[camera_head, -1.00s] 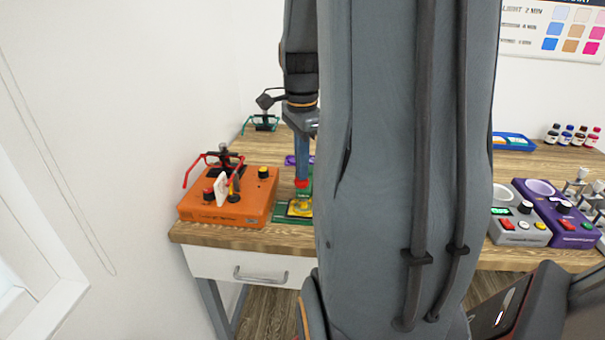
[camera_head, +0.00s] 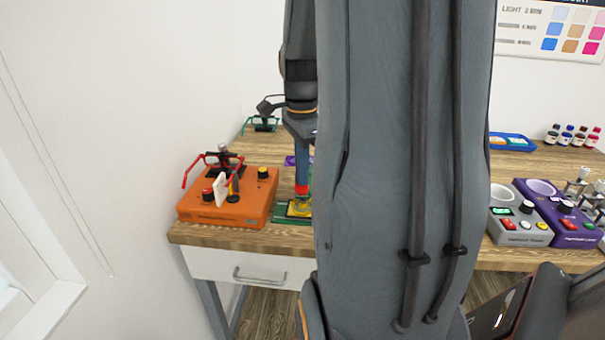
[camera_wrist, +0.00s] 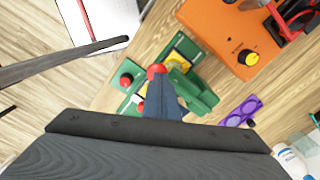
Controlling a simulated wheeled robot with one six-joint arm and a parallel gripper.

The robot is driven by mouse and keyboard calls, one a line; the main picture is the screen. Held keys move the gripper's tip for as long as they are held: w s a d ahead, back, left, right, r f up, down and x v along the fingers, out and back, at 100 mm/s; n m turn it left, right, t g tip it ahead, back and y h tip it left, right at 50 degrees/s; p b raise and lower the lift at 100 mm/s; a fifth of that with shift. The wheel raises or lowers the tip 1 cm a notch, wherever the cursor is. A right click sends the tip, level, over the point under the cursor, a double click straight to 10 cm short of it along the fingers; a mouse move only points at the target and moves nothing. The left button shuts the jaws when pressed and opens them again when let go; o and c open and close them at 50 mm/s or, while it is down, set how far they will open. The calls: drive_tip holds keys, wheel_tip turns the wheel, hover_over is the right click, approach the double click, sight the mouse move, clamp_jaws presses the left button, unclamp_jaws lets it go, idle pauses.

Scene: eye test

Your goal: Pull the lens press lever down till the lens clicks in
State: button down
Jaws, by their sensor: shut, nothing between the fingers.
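The green lens press (camera_head: 283,217) stands near the table's front edge, largely hidden behind my arm in the head view. In the wrist view the press (camera_wrist: 203,97) shows from above with a yellow part (camera_wrist: 181,58). The lever's red knob (camera_head: 302,190) is right at my fingertips; it also shows in the wrist view (camera_wrist: 156,71). My gripper (camera_head: 302,180) is shut and points down onto the knob, with nothing between its fingers. In the wrist view my gripper (camera_wrist: 160,82) covers part of the press. The lens itself I cannot make out.
An orange device (camera_head: 225,210) with red glasses stands close left of the press. A purple tray (camera_wrist: 241,110) lies near the press. Grey (camera_head: 520,230) and purple (camera_head: 575,232) devices stand at the right. A drawer handle (camera_head: 260,274) juts out below the table edge.

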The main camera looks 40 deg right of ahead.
drive_tip(key=shift+f+b, duration=0.3)
drive_tip(key=shift+f, duration=0.4)
drive_tip(key=shift+r, duration=0.1)
idle(0.5)
wheel_tip(320, 180, up, 8)
drive_tip(key=p, duration=0.7)
idle(0.5)
idle(0.5)
drive_tip(key=a+f+n+b, duration=0.1)
drive_tip(key=a+f+n, duration=0.3)
drive_tip(key=a+n, duration=0.3)
drive_tip(key=s+a+f+n+t+b, duration=0.1)
drive_tip(key=a+f+n+b, duration=0.1)
drive_tip(key=a+f+n, duration=0.2)
drive_tip(key=s+a+f+n+b, duration=0.1)
drive_tip(key=a+f+n, duration=0.3)
drive_tip(key=a+n, duration=0.7)
drive_tip(key=shift+s+a+b, duration=0.25)
drive_tip(key=shift+a+b, duration=0.25)
drive_tip(key=shift+a, duration=0.7)
